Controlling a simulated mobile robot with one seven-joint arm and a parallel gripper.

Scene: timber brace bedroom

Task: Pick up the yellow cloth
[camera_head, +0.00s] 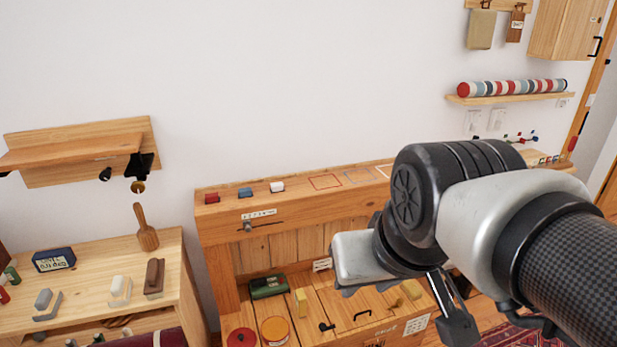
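A dull yellow-tan cloth (481,30) hangs from a hook on the wooden rail at the top right; it is the only thing I see that looks like a yellow cloth. My gripper (452,318) points down at the lower right, in front of the wooden bench and well below the cloth in the picture. My arm partly hides the gripper, and I cannot tell how far its fingers are apart. I see nothing held in it.
A brown item (515,27) hangs beside the cloth, left of a wall cabinet (568,30). Below is a shelf (500,99) with a striped roll (512,88). The wooden bench (222,232) holds small blocks. A side table (178,258) stands left.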

